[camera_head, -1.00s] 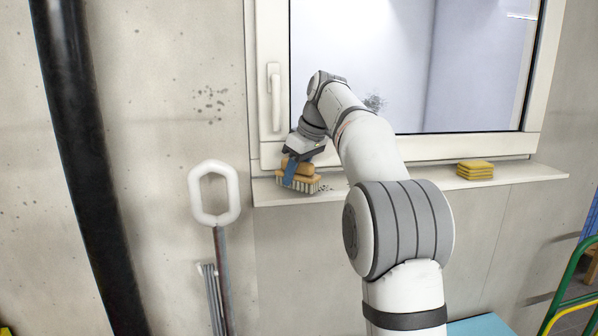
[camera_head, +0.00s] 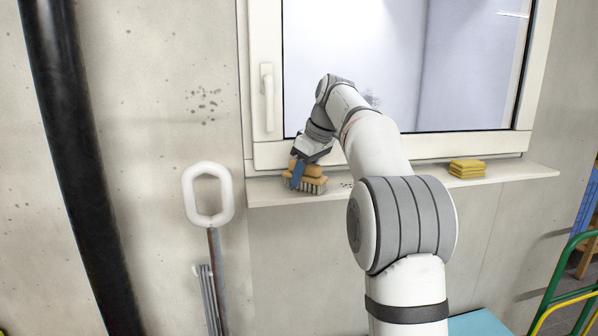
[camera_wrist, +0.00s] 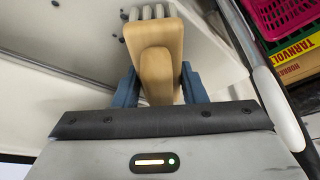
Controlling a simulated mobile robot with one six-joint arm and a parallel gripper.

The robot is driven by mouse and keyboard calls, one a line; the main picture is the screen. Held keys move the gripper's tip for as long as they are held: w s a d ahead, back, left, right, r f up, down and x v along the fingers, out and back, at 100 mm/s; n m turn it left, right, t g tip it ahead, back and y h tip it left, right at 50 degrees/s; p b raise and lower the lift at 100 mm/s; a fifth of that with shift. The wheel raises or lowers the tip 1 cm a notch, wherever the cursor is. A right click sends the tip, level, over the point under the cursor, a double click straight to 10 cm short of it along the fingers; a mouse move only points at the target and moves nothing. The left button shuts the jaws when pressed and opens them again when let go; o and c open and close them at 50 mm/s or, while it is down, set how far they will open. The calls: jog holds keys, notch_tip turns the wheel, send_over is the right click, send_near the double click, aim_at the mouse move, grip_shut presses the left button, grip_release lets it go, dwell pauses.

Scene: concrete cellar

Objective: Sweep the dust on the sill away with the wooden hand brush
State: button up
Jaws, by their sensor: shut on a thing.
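The wooden hand brush (camera_head: 304,178) is in my gripper (camera_head: 297,174), at the left part of the window sill (camera_head: 400,185). Its pale bristles point down at the sill; I cannot tell whether they touch it. In the wrist view the brush's wooden body (camera_wrist: 156,55) stands between the two blue fingers of my gripper (camera_wrist: 160,88), which are shut on it. Dark specks of dust (camera_head: 346,185) lie on the sill just right of the brush. More dark specks show on the sill in the wrist view (camera_wrist: 122,40). My arm hides part of the sill.
A stack of yellow sponges (camera_head: 467,168) sits on the right part of the sill. The window frame with its handle (camera_head: 267,97) rises behind. A white loop-shaped handle (camera_head: 208,194) stands left of the sill. A green and yellow metal frame (camera_head: 565,290) is at lower right.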

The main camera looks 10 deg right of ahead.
aim_at(328, 187)
jog(key=shift+d+f+p, duration=0.15)
jog(key=shift+d+p, duration=0.85)
jog(key=shift+d, duration=1.75)
jog(key=shift+d+f, duration=0.15)
jog(key=shift+d, duration=0.3)
jog(key=shift+d+r, duration=0.2)
jog(key=shift+d, duration=3.05)
jog(key=shift+d+f, duration=0.15)
jog(key=shift+d, duration=3.65)
jog(key=shift+d, duration=1.9)
